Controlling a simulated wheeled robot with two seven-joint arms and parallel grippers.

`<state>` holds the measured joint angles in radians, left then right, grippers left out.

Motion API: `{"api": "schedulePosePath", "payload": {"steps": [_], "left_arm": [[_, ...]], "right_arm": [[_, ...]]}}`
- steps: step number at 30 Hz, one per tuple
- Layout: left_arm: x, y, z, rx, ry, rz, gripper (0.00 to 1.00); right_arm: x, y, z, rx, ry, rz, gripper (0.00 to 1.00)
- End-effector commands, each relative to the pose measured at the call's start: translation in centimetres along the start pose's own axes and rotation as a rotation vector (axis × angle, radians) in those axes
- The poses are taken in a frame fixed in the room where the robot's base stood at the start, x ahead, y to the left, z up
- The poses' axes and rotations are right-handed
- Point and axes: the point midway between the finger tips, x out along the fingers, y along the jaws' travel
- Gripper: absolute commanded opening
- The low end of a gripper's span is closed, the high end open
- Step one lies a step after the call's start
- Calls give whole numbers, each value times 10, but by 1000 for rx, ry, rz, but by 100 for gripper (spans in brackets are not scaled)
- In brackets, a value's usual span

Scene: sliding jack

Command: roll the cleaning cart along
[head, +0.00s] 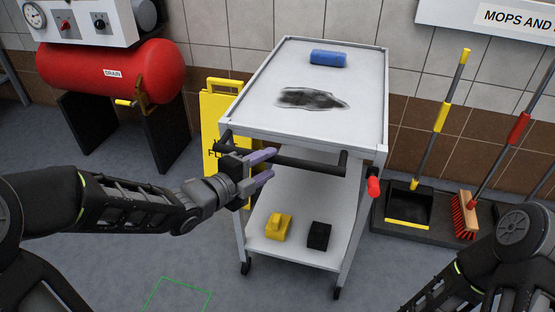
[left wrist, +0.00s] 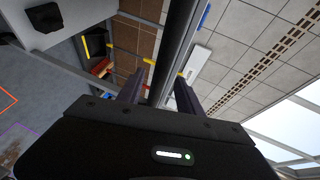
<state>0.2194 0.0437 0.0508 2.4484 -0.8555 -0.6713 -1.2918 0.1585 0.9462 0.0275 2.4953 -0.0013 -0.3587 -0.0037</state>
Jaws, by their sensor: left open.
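The cleaning cart (head: 262,122) is a pale grey two-shelf trolley on small dark casters. A black handle bar (head: 310,165) runs along its near end. My left gripper (head: 270,165) is open at the left part of this bar. In the left wrist view the bar (left wrist: 172,55) runs between the two parted fingers (left wrist: 157,90); I cannot tell whether either finger touches it. A blue item (head: 328,58) and a dark smudge (head: 312,98) are on the top shelf. Part of my right arm shows at lower right, but its gripper is out of view.
A yellow floor sign (head: 215,110) stands just left of the cart. A red tank (head: 115,75) is farther left. A dustpan (head: 409,205) and a red broom (head: 464,215) stand on the right by the tiled wall. A green outline (head: 180,294) marks open floor in front.

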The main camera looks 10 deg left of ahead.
Motion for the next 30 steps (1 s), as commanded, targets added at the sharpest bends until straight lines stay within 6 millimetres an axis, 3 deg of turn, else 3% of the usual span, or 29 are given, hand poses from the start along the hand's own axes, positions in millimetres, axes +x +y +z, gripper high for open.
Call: {"api": "schedulePosePath", "payload": {"steps": [3, 9, 19, 30], "left_arm": [[21, 2, -2, 0, 4, 1, 43], [42, 1, -1, 0, 2, 1, 43], [45, 0, 0, 0, 0, -1, 42], [45, 0, 0, 0, 0, 0, 12]], "right_arm": [[3, 1, 0, 0, 0, 0, 36], [4, 2, 0, 0, 0, 0, 36], [4, 2, 0, 0, 0, 0, 36], [4, 2, 0, 0, 0, 0, 36]]}}
